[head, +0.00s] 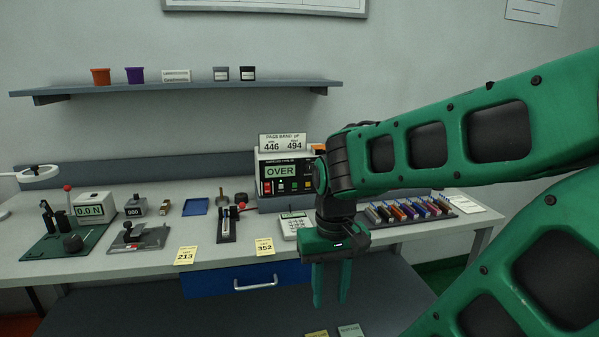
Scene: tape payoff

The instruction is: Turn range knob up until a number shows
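The meter (272,172) stands at the back of the bench, a white box with a dark lower panel. Its display (281,172) reads "OVER". A red button and small coloured sockets show on its front. Its right side is hidden behind my arm, and I cannot make out the range knob. A card on top of it (283,143) reads "PASS BAND" with 446 and 494. My gripper (331,298) hangs pointing down in front of the bench's front edge, to the lower right of the meter. Its two fingers are apart with nothing between them.
A white keypad device (295,225) lies in front of the meter. A rack of coloured pieces (410,209) lies right, partly behind my arm. A black fixture (228,223), blue tray (195,206) and force gauge (93,208) stand left.

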